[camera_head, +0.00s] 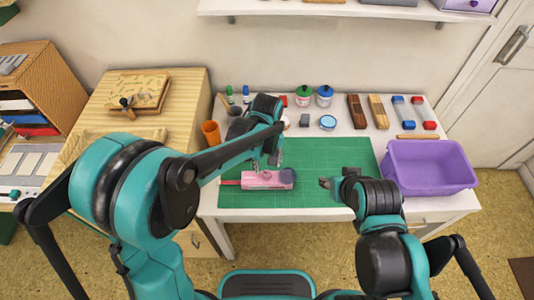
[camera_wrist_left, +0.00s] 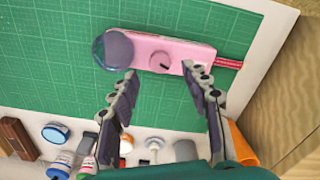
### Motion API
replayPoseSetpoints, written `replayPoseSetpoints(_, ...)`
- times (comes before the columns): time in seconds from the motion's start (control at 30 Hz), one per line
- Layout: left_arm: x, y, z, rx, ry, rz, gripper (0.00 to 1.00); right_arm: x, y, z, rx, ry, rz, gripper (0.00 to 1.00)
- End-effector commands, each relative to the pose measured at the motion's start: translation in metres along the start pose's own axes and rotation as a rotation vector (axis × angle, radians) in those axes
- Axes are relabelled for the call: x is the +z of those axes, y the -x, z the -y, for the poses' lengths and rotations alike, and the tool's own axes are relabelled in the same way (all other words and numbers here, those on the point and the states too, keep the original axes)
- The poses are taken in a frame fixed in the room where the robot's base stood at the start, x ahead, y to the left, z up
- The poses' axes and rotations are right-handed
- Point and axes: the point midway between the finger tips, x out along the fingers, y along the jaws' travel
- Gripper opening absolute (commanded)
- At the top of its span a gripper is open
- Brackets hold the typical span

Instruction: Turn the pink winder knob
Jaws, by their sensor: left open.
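A pink block-shaped device (camera_head: 258,183) lies on the green cutting mat (camera_head: 335,165). Its round pink winder knob (camera_wrist_left: 160,62), with a dark mark, shows on its top in the left wrist view. A dark rounded end (camera_wrist_left: 113,50) and a red rod (camera_wrist_left: 229,63) are at its two ends. My left gripper (camera_wrist_left: 160,72) is open, its fingers on either side of the knob in the picture; no contact shows, and the height gap is unclear. In the head view my left gripper (camera_head: 268,160) is above the device. My right gripper (camera_head: 325,183) is over the mat, right of the device; its jaw state is unclear.
A purple bin (camera_head: 432,170) stands at the table's right. Jars (camera_head: 304,96), wooden blocks (camera_head: 356,111) and blue and red items line the back. An orange cup (camera_head: 211,133) is at the left edge. The mat right of the device is largely clear.

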Motion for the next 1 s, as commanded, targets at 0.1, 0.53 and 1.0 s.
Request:
replayPoseSetpoints(0.1, 0.000, 0.028, 0.000, 0.000, 0.000, 0.000, 0.47, 0.000, 0.000, 0.000, 0.000, 0.000, 0.000, 0.40)
replayPoseSetpoints(0.53, 0.000, 0.076, 0.000, 0.000, 0.000, 0.000, 0.47, 0.000, 0.000, 0.000, 0.000, 0.000, 0.000, 0.40)
replayPoseSetpoints(1.0, 0.000, 0.076, 0.000, 0.000, 0.000, 0.000, 0.47, 0.000, 0.000, 0.000, 0.000, 0.000, 0.000, 0.40)
